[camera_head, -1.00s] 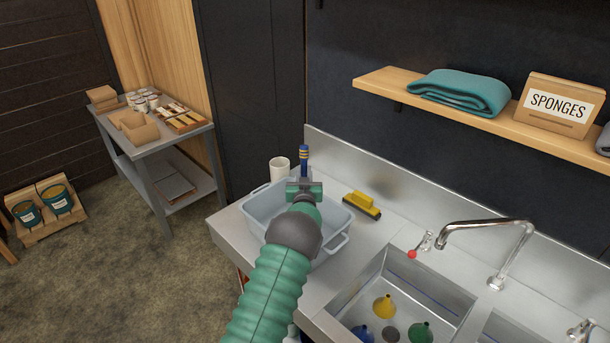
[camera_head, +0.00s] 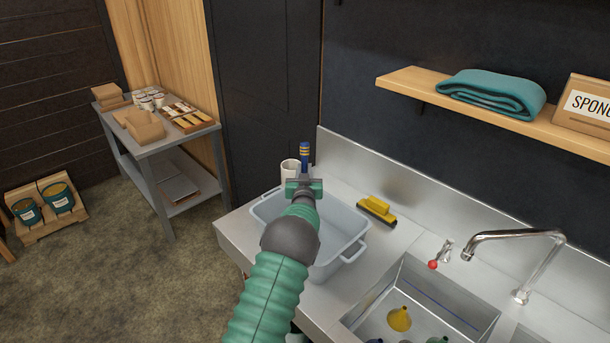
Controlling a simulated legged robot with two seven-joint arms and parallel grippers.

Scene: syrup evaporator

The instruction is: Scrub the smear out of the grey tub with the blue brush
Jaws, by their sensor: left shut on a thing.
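The grey tub (camera_head: 352,252) stands on the left end of the steel counter. My left gripper (camera_head: 304,187) is over the tub's back left part, shut on the blue brush (camera_head: 305,153). The brush's blue handle with yellow bands sticks up beyond the jaws; its bristles are hidden behind the gripper. My green arm covers the tub's front left part. I see no smear on the bare inside that shows; the rest is hidden. My right gripper is out of view.
A white cup (camera_head: 290,170) stands just behind the tub. The sink (camera_head: 435,290), with a yellow funnel (camera_head: 399,318), and the faucet (camera_head: 515,236) are farther right. A wooden shelf (camera_head: 420,86) hangs above.

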